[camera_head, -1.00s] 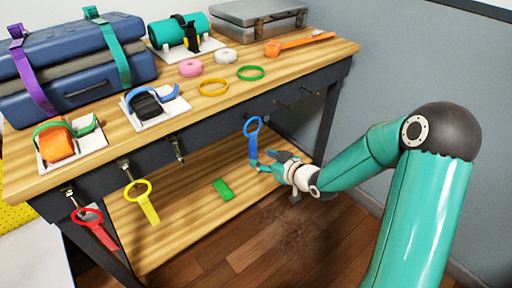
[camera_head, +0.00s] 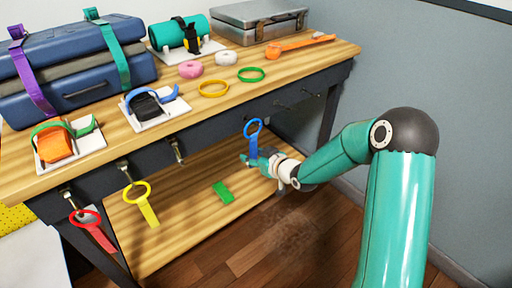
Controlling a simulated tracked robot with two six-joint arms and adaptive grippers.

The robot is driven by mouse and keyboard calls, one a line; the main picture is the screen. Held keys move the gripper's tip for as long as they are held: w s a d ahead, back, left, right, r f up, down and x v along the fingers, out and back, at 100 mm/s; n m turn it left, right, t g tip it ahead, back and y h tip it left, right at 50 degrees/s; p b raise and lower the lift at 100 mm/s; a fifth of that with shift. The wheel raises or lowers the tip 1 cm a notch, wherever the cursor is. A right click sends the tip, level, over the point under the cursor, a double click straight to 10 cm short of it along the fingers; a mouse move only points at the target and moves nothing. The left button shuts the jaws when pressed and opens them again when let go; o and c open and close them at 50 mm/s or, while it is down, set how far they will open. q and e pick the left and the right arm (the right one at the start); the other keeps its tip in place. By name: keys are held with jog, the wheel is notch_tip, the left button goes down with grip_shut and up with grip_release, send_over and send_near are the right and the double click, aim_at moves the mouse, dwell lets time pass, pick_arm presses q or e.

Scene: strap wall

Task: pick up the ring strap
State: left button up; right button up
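A blue ring strap (camera_head: 253,137) hangs under the front of the workbench, its ring at the top and its flat tail below. My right gripper (camera_head: 254,160) is at the lower part of this tail, with teal fingers overlapping it. At this size I cannot tell whether the fingers are closed on the tail or only around it. A yellow ring strap (camera_head: 148,212) and a red ring strap (camera_head: 98,234) hang from hooks further left. My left gripper is not in view.
The wooden benchtop (camera_head: 225,113) holds a blue case (camera_head: 80,88), a grey metal case (camera_head: 258,22), strap rolls and loose rings. A green piece (camera_head: 222,192) lies on the lower shelf (camera_head: 185,228). A grey wall (camera_head: 430,75) stands at the right.

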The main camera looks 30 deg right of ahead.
grip_shut()
jog(key=shift+r, duration=0.1)
